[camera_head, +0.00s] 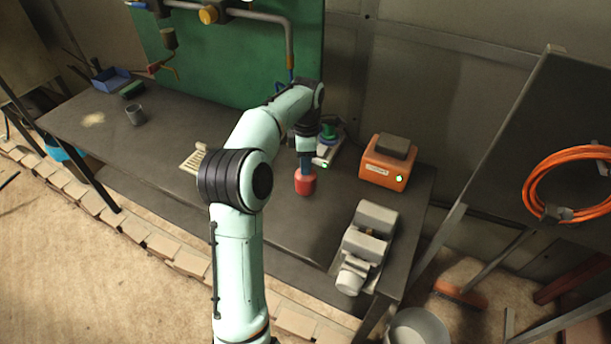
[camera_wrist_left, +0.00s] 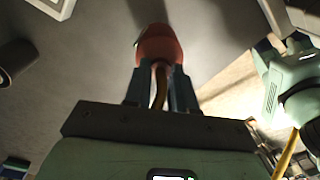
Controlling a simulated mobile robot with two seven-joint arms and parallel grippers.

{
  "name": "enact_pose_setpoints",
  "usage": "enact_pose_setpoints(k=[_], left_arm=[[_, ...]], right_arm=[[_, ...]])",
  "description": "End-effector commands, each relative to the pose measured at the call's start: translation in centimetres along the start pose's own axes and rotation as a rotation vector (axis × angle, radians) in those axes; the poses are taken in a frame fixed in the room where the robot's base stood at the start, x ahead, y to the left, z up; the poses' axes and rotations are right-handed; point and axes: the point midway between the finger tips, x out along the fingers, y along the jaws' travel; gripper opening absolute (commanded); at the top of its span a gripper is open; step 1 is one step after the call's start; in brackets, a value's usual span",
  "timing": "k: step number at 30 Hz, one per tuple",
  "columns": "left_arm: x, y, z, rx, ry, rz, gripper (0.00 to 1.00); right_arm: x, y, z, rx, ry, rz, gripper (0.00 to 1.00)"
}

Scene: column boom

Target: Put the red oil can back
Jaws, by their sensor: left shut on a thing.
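My left gripper (camera_head: 305,168) points down from above and is shut on the can. The left wrist view also shows the red can (camera_wrist_left: 159,43) at the tips of the two fingers (camera_wrist_left: 160,85), with a thin brownish-yellow part of it between them. I cannot tell whether the can's bottom touches the bench. My right gripper is not in view.
An orange box (camera_head: 386,170) with a green light stands right of the can. A grey vise (camera_head: 366,240) sits at the front right. A light slotted piece (camera_head: 193,160) lies left, and a dark cup (camera_head: 135,115) stands farther left. The bench between cup and can is mostly clear.

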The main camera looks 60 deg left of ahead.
Motion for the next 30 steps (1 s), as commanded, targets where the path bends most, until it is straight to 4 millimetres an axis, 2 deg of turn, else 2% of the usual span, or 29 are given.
enact_pose_setpoints(k=[4, 9, 12, 23, 24, 26, 27, 30], left_arm=[[0.9, 0.1, 0.0, -0.001, -0.001, 0.001, 0.00], [3.5, 0.1, 0.0, -0.002, 0.001, -0.002, 0.00], [4.4, 0.2, 0.1, -0.001, 0.000, 0.001, 0.00], [4.7, 0.3, 0.1, -0.001, -0.002, 0.002, 0.00], [4.8, 0.3, 0.1, -0.001, -0.001, 0.001, 0.28], [4.8, 0.3, 0.1, -0.001, -0.001, 0.001, 0.48], [4.8, 0.3, 0.1, -0.001, -0.001, 0.001, 0.50], [4.8, 0.3, 0.1, -0.001, -0.001, 0.001, 0.50]], right_arm=[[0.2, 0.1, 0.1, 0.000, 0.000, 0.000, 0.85], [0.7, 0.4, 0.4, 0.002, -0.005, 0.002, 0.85], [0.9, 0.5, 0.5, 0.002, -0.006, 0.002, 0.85], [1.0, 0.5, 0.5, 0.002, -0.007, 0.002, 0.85], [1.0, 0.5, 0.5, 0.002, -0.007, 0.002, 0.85], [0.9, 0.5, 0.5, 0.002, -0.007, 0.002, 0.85], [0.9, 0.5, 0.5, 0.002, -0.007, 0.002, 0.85], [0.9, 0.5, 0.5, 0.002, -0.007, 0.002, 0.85]])
